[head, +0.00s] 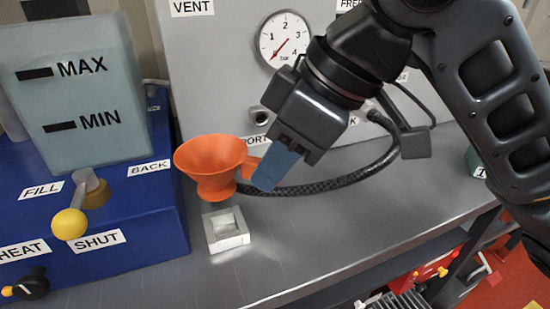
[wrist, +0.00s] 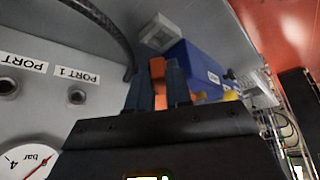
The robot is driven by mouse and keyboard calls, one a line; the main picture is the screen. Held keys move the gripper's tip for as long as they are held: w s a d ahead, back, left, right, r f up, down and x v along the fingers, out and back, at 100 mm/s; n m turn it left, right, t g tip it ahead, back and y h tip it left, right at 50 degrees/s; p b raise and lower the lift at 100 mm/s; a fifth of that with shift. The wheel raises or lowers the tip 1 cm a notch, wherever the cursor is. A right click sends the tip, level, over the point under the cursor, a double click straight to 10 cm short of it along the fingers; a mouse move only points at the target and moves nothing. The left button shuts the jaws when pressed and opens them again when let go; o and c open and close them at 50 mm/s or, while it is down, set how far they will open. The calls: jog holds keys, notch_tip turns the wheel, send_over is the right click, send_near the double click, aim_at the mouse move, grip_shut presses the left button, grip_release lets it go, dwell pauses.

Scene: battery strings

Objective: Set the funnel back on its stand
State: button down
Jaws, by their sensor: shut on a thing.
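The orange funnel (head: 212,162) is in the head view, its wide mouth facing up and slightly tilted. My gripper (head: 266,180) is shut on the funnel's right side, at its handle. The funnel is above and a little left of a small white square stand (head: 227,240) with an opening in its top. The funnel's lower end appears apart from the stand. In the wrist view, orange parts of the funnel (wrist: 158,68) show between and beside my fingers, and the white stand (wrist: 155,45) shows beyond them. The fingers hide the grasped part.
A blue box (head: 120,240) carries a translucent tank (head: 75,110) and a yellow-knobbed lever (head: 70,223) at left. A grey panel with a gauge (head: 284,40) stands behind. A dark hose (head: 340,182) runs behind my gripper. The metal bench (head: 330,235) is clear right of the stand.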

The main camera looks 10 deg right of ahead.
jog(key=shift+d+f+b, duration=0.1)
jog(key=shift+f+b, duration=1.2)
jog(key=shift+f, duration=1.05)
jog(key=shift+f, duration=1.05)
dwell(0.3)
jog(key=c, duration=1)
grip_release()
jog(key=shift+o, duration=0.2)
